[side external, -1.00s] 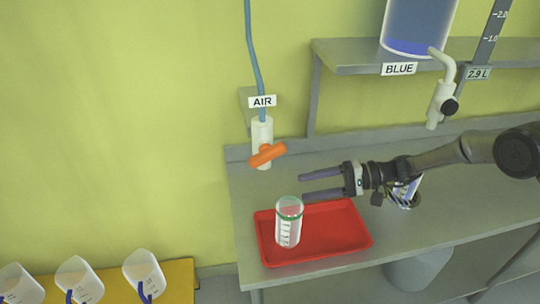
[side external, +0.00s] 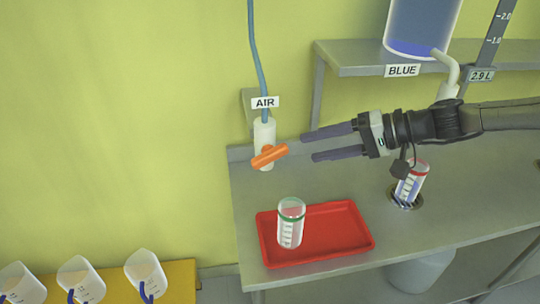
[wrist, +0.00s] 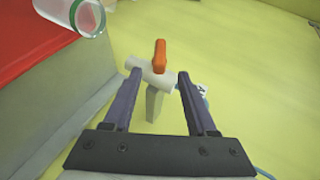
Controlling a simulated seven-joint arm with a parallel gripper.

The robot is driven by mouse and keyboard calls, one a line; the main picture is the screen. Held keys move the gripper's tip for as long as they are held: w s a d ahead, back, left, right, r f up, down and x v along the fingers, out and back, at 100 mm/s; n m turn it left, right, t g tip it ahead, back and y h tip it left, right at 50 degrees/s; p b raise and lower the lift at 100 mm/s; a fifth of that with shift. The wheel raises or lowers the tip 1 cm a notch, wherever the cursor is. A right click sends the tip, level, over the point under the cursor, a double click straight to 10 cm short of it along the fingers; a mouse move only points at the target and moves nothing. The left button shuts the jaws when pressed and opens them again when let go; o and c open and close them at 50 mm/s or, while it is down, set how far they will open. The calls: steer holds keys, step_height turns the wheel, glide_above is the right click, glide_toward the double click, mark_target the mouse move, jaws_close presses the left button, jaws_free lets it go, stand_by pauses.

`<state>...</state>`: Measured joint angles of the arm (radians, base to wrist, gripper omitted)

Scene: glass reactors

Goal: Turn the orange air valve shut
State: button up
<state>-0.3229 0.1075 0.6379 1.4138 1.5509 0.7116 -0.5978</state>
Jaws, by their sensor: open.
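The orange air valve handle (side external: 270,156) sits on a white valve body (side external: 264,132) under the AIR label (side external: 265,102), at the end of a blue hose. In the side view the handle is tilted, its right end higher. My gripper (side external: 308,147) is open and empty, just right of the handle and apart from it. In the wrist view the orange handle (wrist: 160,54) stands ahead, between and beyond the fingertips of my gripper (wrist: 160,72). The white valve body (wrist: 155,88) shows partly between the fingers.
A green-rimmed beaker (side external: 290,224) stands on a red tray (side external: 345,242) below my gripper. A red-rimmed beaker (side external: 411,183) stands tilted in a round drain (side external: 417,202) in the bench. A shelf (side external: 345,59) holds the blue tank (side external: 420,25). White jugs (side external: 146,270) stand lower left.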

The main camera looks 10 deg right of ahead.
mark_target(283, 154)
steer(key=x, duration=1.1)
jaws_close()
